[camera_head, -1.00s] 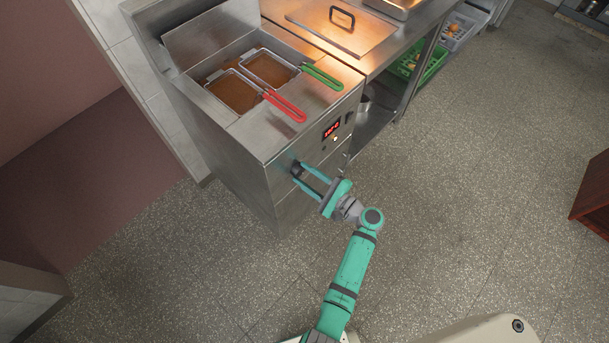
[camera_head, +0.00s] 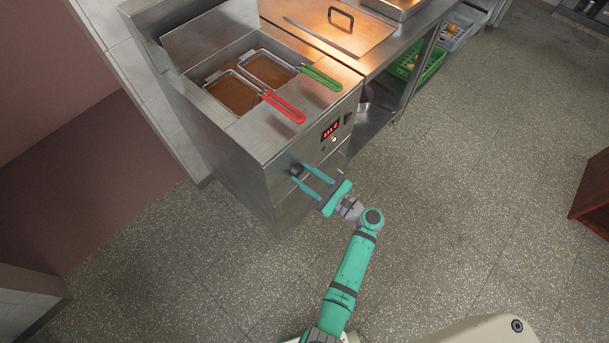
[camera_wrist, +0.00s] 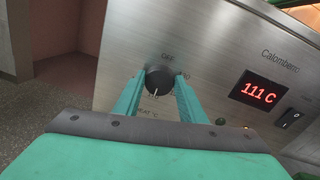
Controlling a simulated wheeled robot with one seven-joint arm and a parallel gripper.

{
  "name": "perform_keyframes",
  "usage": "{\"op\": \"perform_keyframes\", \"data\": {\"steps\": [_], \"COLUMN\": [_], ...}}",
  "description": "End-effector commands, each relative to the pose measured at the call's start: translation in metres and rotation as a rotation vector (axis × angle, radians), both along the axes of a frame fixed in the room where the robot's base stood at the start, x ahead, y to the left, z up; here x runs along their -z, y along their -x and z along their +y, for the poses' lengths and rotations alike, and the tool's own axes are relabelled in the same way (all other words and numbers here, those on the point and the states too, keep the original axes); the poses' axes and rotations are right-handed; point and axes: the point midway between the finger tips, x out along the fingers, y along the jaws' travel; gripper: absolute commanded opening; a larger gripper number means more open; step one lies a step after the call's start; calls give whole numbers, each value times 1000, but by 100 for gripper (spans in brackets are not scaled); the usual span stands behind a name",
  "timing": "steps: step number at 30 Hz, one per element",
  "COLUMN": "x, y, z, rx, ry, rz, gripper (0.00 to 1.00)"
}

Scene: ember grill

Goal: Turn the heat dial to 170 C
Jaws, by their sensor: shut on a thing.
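The black heat dial (camera_wrist: 158,82) is on the steel front panel of the fryer, with OFF printed above it. Its white pointer mark points downward in the wrist view. My gripper (camera_wrist: 160,90) is shut on the dial, one teal finger at each side. In the head view the gripper (camera_head: 305,174) reaches the dial (camera_head: 296,169) at the left of the panel. The red display (camera_wrist: 259,91) reads 111 C. The display also shows in the head view (camera_head: 330,130). Some print around the dial is hidden by the fingers.
A black rocker switch (camera_wrist: 289,118) sits right of the display. Two fryer baskets, with a red handle (camera_head: 284,107) and a green handle (camera_head: 322,77), rest in the oil above the panel. A green crate (camera_head: 425,63) is on the shelf to the right. The floor in front is clear.

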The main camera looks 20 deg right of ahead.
Motion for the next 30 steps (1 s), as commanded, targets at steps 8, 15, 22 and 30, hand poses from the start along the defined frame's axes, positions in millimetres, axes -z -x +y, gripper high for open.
{"op": "perform_keyframes", "data": {"steps": [8, 15, 22, 30], "x": [2, 1, 1, 1], "y": [1, 1, 1, 22], "z": [0, 0, 0, -16], "rx": [0, 0, 0, 3], "ry": [-4, -3, -3, -3], "rz": [5, 4, 3, 3], "gripper": [15, 56, 56, 56]}}
